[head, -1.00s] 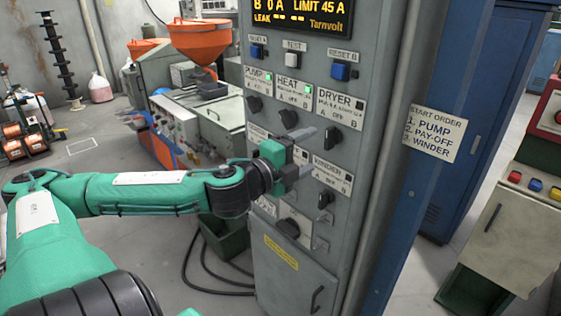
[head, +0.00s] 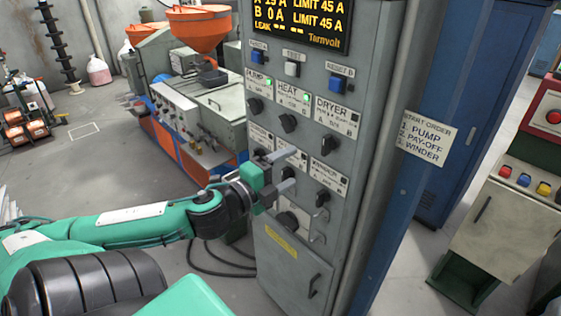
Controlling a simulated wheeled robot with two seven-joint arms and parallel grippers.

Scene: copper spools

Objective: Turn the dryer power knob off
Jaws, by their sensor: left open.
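The dryer power knob (head: 328,143) is a dark knob on the grey panel (head: 306,243), just under the white DRYER label (head: 337,116). It is the right one in a row of three, beside the HEAT knob (head: 289,123) and the PUMP knob (head: 256,105). Its pointer setting is too small to read. My left gripper (head: 290,168) is open and empty, its two fingers one above the other. In the picture it lies below and left of the dryer knob, apart from it. Its fingers cover part of the lower knob row. My right gripper is not in view.
The WINDER knob (head: 322,198) is right of my lower finger. A large lower knob (head: 287,221) with a metal bracket (head: 318,226) is below the gripper. Blue, white and blue buttons run above the labels. A vertical pipe (head: 381,150) edges the panel's right side.

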